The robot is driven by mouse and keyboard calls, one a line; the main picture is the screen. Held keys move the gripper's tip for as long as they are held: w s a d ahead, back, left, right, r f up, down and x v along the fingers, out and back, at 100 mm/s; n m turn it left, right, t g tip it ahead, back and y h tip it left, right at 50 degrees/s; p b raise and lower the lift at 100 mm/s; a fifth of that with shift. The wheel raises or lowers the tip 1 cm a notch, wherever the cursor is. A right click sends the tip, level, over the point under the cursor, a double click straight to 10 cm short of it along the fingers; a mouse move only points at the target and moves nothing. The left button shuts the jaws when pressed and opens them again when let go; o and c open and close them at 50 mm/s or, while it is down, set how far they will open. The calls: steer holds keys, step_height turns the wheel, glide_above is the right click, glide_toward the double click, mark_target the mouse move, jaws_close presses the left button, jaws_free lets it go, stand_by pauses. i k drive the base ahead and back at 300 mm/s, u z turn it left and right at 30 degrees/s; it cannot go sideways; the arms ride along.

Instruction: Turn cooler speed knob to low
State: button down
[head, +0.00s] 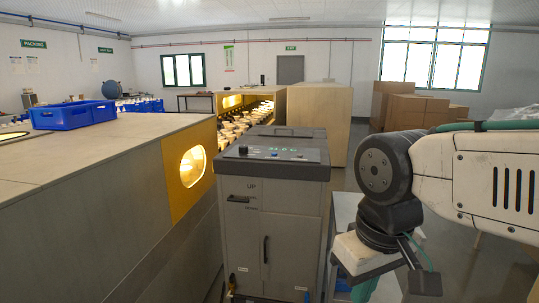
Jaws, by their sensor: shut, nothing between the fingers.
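The cooler is a grey cabinet (272,210) in the middle of the head view, with a dark top and a sloped control panel (285,154). A black knob (243,149) sits at the panel's left end, and a small blue knob or button (275,155) is near its middle. Labels and the knob's pointer are too small to read, so I cannot tell which one is the speed knob or its setting. My gripper (366,266) hangs at the lower right, shut and empty, below and to the right of the panel and apart from it. Its tips are not clearly visible.
A long bench (90,165) with a yellow-framed lit window fills the left, with blue crates (75,115) on top. Behind the cooler stand a lit rack of bulbs (243,120) and a pale cabinet (318,122). Cardboard boxes (415,105) are at the back right.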

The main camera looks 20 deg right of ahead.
mark_target(244, 148)
steer(key=k, duration=0.55)
steer(key=z, duration=0.55)
steer(key=i, duration=1.7)
steer(key=u, duration=0.65)
